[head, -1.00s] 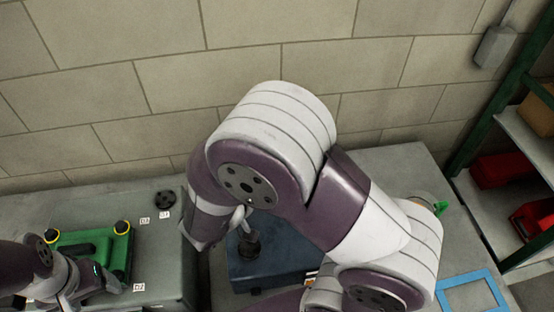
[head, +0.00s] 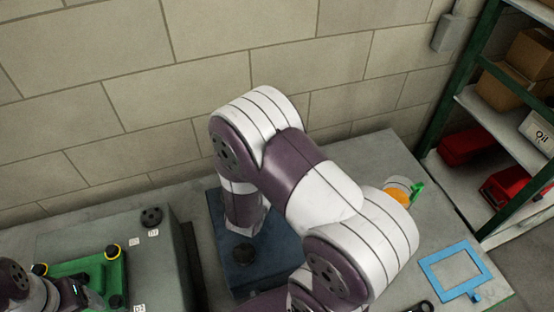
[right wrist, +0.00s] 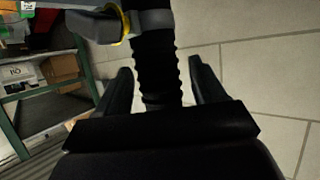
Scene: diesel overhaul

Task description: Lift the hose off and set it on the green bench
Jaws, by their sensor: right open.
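A black ribbed hose (right wrist: 155,62) runs between the two fingers of my right gripper (right wrist: 160,72) in the right wrist view. The fingers stand apart on either side of it, with gaps visible. A grey clamp (right wrist: 152,22) with a yellow ring beside it crosses the hose near the top. In the head view my right arm covers its own gripper, and I cannot pick out the hose there. My left gripper (head: 75,294) is at the lower left, by a green part (head: 90,268); its jaws are unclear. No bench here is plainly green.
A dark blue tray (head: 222,222) lies on the grey bench top (head: 372,160) beneath my right arm. A blue frame (head: 432,262) and an orange-and-green item (head: 400,192) lie to the right. A shelf with boxes (head: 535,52) stands far right.

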